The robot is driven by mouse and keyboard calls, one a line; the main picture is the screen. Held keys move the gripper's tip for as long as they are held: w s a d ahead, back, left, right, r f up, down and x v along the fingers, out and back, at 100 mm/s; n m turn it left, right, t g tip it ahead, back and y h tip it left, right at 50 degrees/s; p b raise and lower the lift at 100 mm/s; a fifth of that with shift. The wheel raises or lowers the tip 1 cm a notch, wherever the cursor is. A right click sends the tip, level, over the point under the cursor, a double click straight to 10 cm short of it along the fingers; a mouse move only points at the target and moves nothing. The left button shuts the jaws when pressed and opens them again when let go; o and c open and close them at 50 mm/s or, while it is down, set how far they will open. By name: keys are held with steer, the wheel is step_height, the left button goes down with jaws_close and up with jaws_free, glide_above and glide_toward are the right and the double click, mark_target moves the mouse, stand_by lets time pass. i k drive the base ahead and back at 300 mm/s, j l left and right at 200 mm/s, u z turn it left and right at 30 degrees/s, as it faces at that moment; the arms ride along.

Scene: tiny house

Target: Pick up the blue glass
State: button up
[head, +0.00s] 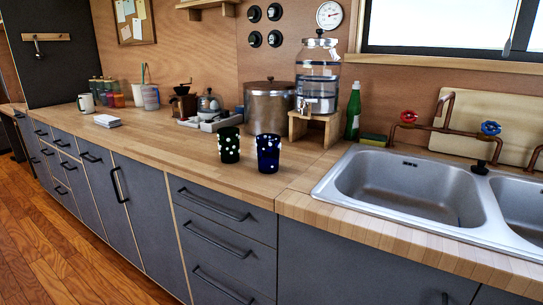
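The blue glass (268,154) stands upright on the wooden counter (180,150), near the front edge and left of the sink. It is dark blue with white dots. A dark green glass (229,145) with white dots stands upright close to its left, with a small gap between them. My gripper is not in view.
A glass drink dispenser (318,78) on a wooden stand and a large metal pot (268,106) stand behind the glasses. The steel sink (410,188) is at the right, with a green bottle (353,112) behind it. The counter left of the glasses is clear at the front.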

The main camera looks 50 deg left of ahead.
mark_target(269, 146)
steer(key=u, duration=1.8)
